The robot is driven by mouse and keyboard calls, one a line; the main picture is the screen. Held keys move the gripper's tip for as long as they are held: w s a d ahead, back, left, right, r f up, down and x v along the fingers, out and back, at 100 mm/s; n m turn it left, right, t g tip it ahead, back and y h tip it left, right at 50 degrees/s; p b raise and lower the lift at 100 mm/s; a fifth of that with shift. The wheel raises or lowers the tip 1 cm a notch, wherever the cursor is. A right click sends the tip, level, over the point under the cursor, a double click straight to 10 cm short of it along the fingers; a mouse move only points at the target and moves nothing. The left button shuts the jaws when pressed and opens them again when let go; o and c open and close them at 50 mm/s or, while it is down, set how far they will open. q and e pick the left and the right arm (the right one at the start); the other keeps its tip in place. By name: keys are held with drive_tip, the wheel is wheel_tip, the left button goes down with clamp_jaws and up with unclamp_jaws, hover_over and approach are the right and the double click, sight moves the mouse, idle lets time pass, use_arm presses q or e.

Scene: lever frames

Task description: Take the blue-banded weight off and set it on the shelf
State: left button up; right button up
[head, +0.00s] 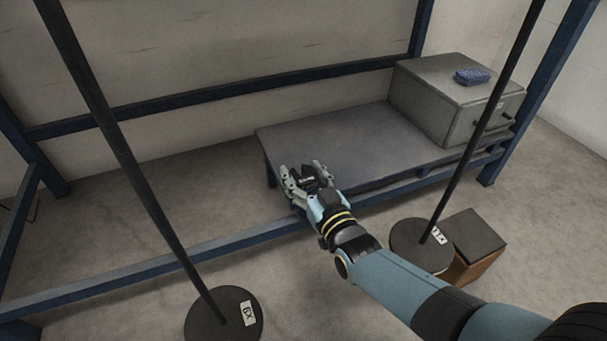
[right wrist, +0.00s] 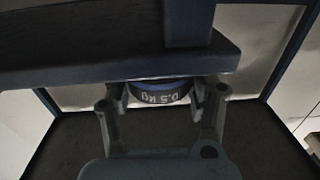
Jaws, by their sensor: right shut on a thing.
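My right gripper (head: 308,178) is shut on a small dark weight, at the front left edge of the low grey shelf (head: 350,138). In the right wrist view the weight (right wrist: 160,94) sits between the two fingers and shows a blue band and the lettering "0.5 KG". The gripper (right wrist: 162,112) covers part of its sides. A dark slab edge (right wrist: 110,68) passes close by the weight in that view; I cannot tell whether they touch. My left gripper is not in view.
A grey box (head: 425,98) with a handle stands on the shelf's right end, a blue sponge-like block (head: 472,76) on top. Two black poles rise from round dark plates (head: 224,318) (head: 420,245). A brown box (head: 472,250) stands at right. The shelf's left and middle are clear.

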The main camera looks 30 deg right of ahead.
drive_tip(key=shift+f, duration=0.4)
idle(0.3)
drive_tip(key=o, duration=1.4)
drive_tip(key=shift+o, duration=0.2)
drive_tip(key=shift+f, duration=0.1)
